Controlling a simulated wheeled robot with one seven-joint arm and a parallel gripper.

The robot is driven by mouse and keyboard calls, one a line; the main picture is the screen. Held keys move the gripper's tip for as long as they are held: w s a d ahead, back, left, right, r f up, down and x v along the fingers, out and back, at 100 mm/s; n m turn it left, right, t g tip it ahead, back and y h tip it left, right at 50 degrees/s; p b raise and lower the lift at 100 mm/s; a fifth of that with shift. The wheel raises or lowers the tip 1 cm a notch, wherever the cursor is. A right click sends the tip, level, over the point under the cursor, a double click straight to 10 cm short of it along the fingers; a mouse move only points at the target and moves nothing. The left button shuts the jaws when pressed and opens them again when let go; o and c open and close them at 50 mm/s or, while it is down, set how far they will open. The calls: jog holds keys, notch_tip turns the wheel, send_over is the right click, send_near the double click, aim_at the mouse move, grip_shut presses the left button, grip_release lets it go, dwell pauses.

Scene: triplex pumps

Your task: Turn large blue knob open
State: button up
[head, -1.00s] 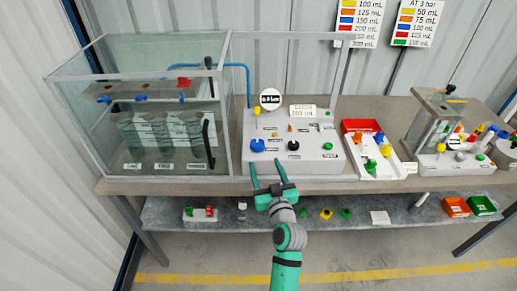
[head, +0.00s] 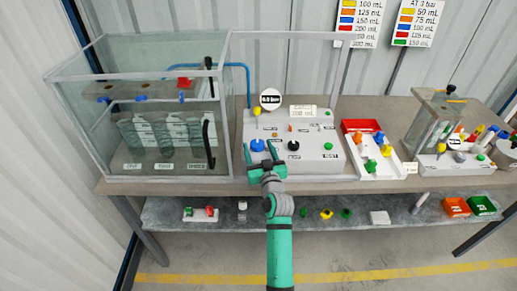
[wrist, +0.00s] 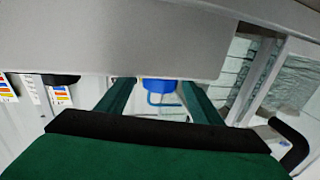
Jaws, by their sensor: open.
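The large blue knob (head: 257,145) sits on the left of the sloped grey control panel (head: 318,151). My gripper (head: 262,149) is open at the panel's front left, with its fingers pointing toward the knob. In the head view the knob shows between the two fingertips. In the wrist view my gripper's green fingers (wrist: 156,94) stand apart, and a blue shape that looks like the knob (wrist: 158,86) shows between them at the panel's edge. I cannot tell whether either finger touches the knob.
A black knob (head: 293,146) and a green button (head: 328,146) are to the right on the panel. A glass tank (head: 142,105) with a black handle stands close on the left. A tray (head: 373,166) of coloured parts is at the right.

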jog(key=c, duration=1.1)
jog(key=shift+o, duration=0.2)
jog(key=shift+a+m+h, duration=0.25)
jog(key=shift+m+h, duration=0.15)
jog(key=shift+h, duration=0.2)
jog(key=shift+s+a+m+h, duration=0.1)
jog(key=shift+m+h, duration=0.2)
jog(key=shift+h, duration=0.2)
jog(key=shift+a+m+h, duration=0.1)
jog(key=shift+m+h, duration=0.4)
jog(key=shift+h, duration=0.2)
jog(key=shift+a+m+h, duration=0.2)
jog(key=shift+m+h, duration=1.1)
jog(key=shift+h, duration=0.8)
jog(key=shift+m+h, duration=0.5)
jog(key=shift+h, duration=0.2)
jog(key=o, duration=1.1)
jog(key=shift+d, duration=0.1)
jog(key=shift+c, duration=0.2)
